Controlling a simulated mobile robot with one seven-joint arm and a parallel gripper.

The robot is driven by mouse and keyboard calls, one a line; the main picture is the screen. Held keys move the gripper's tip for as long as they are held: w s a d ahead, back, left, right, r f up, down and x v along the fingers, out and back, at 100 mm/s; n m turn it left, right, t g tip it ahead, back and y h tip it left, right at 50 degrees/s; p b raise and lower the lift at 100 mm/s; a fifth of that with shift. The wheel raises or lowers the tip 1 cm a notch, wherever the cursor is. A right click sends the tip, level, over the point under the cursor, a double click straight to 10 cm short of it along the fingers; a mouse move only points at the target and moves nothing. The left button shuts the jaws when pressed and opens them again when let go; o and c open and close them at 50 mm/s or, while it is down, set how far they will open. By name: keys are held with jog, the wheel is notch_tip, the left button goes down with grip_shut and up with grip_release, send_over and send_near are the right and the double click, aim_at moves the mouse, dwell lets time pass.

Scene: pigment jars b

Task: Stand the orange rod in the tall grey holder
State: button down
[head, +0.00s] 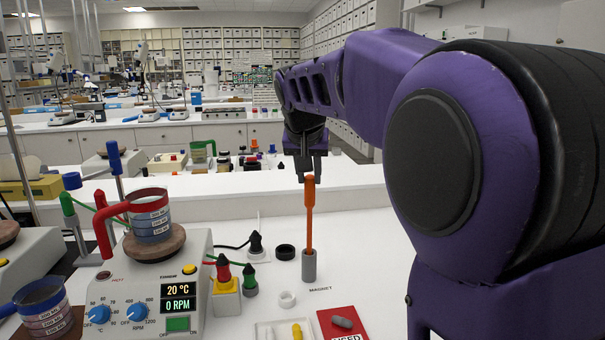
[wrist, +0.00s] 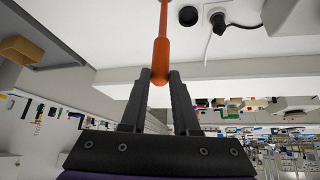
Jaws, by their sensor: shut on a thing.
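The orange rod (head: 309,215) is upright, with a thick upper part and a thin lower shaft. Its lower end meets the mouth of the tall grey holder (head: 309,268) and appears to be inside it; how deep is hidden. My gripper (head: 306,178) is at the rod's top end, pointing down. In the wrist view, my gripper (wrist: 160,75) is shut on the thick end of the orange rod (wrist: 162,52), which runs out of the top of the picture. The holder does not show in the wrist view.
A hotplate stirrer (head: 155,285) with a beaker stands left. Red and green plugs (head: 224,270), a black ring (head: 285,252), a white ring (head: 287,299), a white tray (head: 268,328) and a red card (head: 342,322) lie around the holder. Bench right of the holder is clear.

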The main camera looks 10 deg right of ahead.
jog(key=shift+f+b, duration=0.75)
jog(key=shift+f, duration=0.25)
jog(key=c, duration=0.6)
grip_release()
jog(key=shift+r, duration=0.1)
